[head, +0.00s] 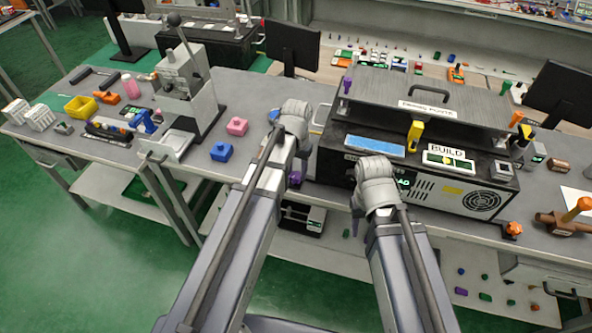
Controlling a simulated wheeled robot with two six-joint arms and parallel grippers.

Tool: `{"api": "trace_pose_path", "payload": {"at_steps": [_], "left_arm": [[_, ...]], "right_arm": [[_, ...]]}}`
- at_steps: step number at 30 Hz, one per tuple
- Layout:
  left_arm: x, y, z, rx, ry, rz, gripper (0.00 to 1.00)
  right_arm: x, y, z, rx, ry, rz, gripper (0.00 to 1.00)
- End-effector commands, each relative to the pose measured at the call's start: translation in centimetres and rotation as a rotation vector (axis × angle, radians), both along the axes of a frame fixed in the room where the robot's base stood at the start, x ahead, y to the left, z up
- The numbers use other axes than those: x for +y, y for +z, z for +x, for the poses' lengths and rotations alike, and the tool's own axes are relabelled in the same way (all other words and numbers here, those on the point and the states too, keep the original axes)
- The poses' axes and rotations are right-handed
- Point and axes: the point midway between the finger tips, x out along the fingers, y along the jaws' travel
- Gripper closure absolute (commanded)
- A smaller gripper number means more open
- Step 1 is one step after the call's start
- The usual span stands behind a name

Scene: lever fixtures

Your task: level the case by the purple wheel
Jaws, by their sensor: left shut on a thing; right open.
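The case (440,198) is a dark and grey box labelled BUILD, standing on the bench at the right. A small green-and-yellow gauge (448,161) sits under the BUILD label; its exact reading is too small to tell. The purple wheel (294,180) is low at the case's front left corner, partly hidden by my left arm. My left gripper (301,150) is at the purple wheel and shut on it, its fingers mostly hidden behind the wrist. My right gripper (374,182) is open in front of the case's front face, its fingers mostly hidden.
An orange wheel (513,229) sits at the case's front right. A yellow lever (415,135) stands on the case's top. A grey lever machine (185,90), a pink block (237,126) and a blue block (221,151) are on the bench to the left. A mallet (565,222) lies at right.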

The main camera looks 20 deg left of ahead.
Motion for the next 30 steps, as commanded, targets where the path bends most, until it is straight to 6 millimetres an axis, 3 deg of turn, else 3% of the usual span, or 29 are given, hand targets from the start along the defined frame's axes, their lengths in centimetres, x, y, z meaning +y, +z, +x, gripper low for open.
{"api": "trace_pose_path", "payload": {"at_steps": [15,30], "left_arm": [[-0.26,-0.01,-0.14,0.001,-0.411,0.0,1.0],[-0.34,-0.01,-0.19,0.001,-0.559,0.0,1.0]], "right_arm": [[0.0,-0.01,0.0,0.0,0.0,0.0,0.5],[0.0,-0.01,0.0,0.0,0.0,0.0,0.5]]}}
